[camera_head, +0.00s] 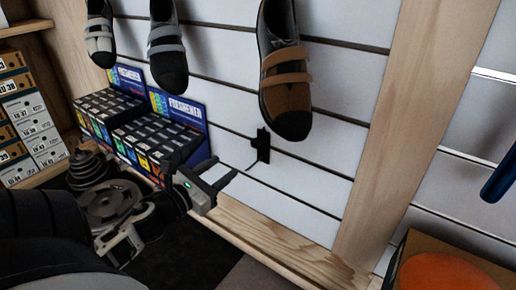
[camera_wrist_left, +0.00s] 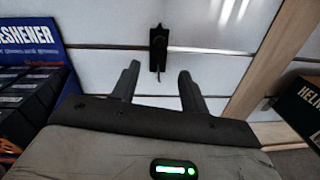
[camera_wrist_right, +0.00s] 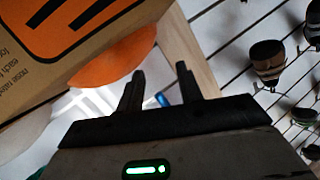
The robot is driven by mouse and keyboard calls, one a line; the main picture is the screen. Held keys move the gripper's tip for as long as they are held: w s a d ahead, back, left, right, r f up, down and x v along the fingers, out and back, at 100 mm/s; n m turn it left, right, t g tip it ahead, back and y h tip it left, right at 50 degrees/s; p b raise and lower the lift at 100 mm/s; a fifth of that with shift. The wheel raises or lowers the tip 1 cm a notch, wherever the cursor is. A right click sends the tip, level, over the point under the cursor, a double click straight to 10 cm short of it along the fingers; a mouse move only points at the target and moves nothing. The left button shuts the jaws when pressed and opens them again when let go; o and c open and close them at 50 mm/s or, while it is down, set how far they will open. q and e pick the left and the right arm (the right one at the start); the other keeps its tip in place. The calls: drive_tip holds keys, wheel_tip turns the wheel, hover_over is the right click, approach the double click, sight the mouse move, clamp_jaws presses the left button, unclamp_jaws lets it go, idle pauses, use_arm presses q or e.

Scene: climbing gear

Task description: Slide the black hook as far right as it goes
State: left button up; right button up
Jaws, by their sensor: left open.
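The black hook (camera_head: 262,146) is on a slot of the white slatted wall, below the brown and black climbing shoe. Its plate and a thin prong show. In the left wrist view the hook (camera_wrist_left: 158,46) lies straight beyond the gap between the fingers. My left gripper (camera_head: 222,172) is open and empty, to the left of the hook and a little lower, apart from it. It also shows in the left wrist view (camera_wrist_left: 160,72). My right gripper (camera_wrist_right: 160,72) shows only in its own wrist view, open and empty.
A wooden post (camera_head: 395,150) closes the wall panel on the right; the slot between hook and post looks clear. Shoes (camera_head: 285,75) hang above. Display boxes (camera_head: 150,125) stand left of my left gripper. A box with an orange item (camera_head: 445,272) is at lower right.

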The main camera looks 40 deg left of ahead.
sight(253, 146)
use_arm(q)
drive_tip(key=w, duration=0.4)
drive_tip(key=w+b, duration=0.1)
drive_tip(key=w, duration=0.4)
drive_tip(key=w+a+b, duration=0.1)
drive_tip(key=w, duration=0.4)
use_arm(e)
drive_tip(key=shift+w+a+r+m+t+y, duration=0.1)
drive_tip(key=shift+a+r+m+t+y, duration=0.2)
drive_tip(key=shift+a+r+m+y, duration=0.15)
drive_tip(key=shift+d, duration=0.1)
